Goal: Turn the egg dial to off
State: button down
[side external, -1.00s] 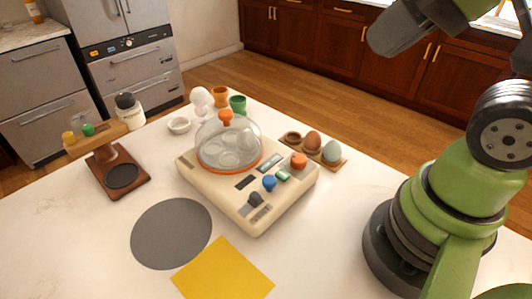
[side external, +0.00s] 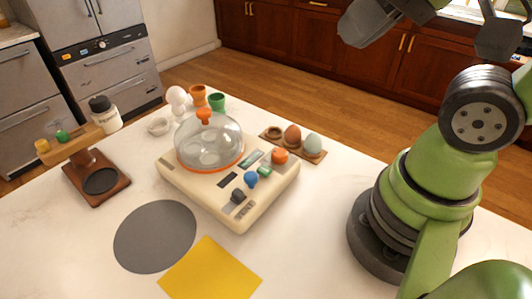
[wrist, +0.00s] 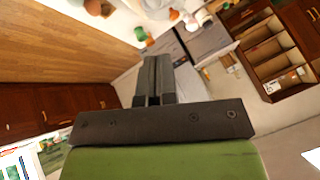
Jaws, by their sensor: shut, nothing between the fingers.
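A cream egg cooker (side external: 205,190) stands on the white table with a clear dome lid (side external: 210,140) on it. Its front panel carries an orange knob (side external: 280,156), a blue knob (side external: 251,179), a dark grey knob or slider (side external: 238,196) and a green button (side external: 265,171). I cannot tell which is the egg dial, and the markings are too small to read. In the wrist view my gripper (wrist: 154,62) is shut and empty, away from the cooker. In the side view I cannot make out its fingertips; my arm is raised at the upper right.
An egg tray (side external: 272,134) sits behind the cooker. A wooden stand (side external: 98,187) is at the left. A grey disc (side external: 155,236) and yellow sheet (side external: 212,272) lie flat in front.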

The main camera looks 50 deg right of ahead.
dwell(0.4)
jog(key=c, duration=1.2)
grip_release()
jog(key=shift+w+f, duration=0.1)
jog(key=shift+w, duration=0.15)
jog(key=shift+c, duration=0.2)
jog(key=shift+o, duration=1)
jog(key=w+d+f+m+g+h, duration=0.1)
jog(key=w+f+g, duration=0.2)
jog(key=w, duration=0.3)
jog(key=shift+f+m, duration=0.4)
jog(key=shift+f, duration=0.35)
jog(key=m+g+h, duration=0.1)
jog(key=m+g, duration=0.1)
jog(key=g, duration=0.2)
send_near(280, 152)
notch_tip(280, 152, down, 9)
jog(key=shift+w+f, duration=0.1)
jog(key=shift+f, duration=0.1)
jog(key=c, duration=0.6)
